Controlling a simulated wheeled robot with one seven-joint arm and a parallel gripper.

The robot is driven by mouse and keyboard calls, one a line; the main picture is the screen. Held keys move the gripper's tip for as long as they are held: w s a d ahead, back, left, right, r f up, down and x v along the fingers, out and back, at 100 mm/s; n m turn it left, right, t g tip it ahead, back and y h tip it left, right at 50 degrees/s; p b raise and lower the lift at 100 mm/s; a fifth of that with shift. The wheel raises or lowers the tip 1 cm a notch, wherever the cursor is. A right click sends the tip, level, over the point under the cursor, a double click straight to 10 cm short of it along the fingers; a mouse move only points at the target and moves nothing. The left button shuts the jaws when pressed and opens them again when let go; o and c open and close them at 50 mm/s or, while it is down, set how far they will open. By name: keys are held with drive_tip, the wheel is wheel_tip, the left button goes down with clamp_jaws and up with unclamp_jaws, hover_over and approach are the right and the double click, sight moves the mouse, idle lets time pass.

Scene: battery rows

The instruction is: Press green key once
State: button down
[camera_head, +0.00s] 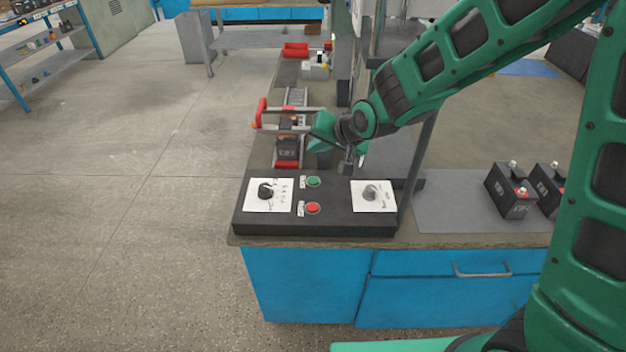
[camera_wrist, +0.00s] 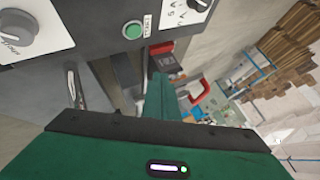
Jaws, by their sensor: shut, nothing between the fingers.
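The green key (camera_head: 313,182) is a round button on the black sloped control box at the bench's near end, with a small white label to its left. It also shows near the top of the wrist view (camera_wrist: 132,30), uncovered. A red button (camera_head: 312,208) sits just in front of it. My gripper (camera_head: 322,145) is beyond the box, a little above and behind the green key, apart from it. In the wrist view its green finger part (camera_wrist: 158,98) points up toward the box. The gripper is shut and empty; its exact tips are hard to make out.
The control box (camera_head: 335,225) also carries a black knob (camera_head: 266,191) on the left and a grey knob (camera_head: 371,192) on the right. A dark battery (camera_head: 287,150) and red-handled fixture (camera_head: 261,113) stand behind. A dark upright post rises at the box's right. Two batteries stand right.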

sight(316, 183)
drive_tip(key=shift+f, duration=4.1)
drive_tip(key=shift+f, duration=0.1)
drive_tip(key=shift+s+f, duration=0.1)
drive_tip(key=shift+f, duration=0.2)
drive_tip(key=shift+f, duration=0.4)
drive_tip(key=shift+r, duration=0.85)
drive_tip(key=shift+r, duration=2.5)
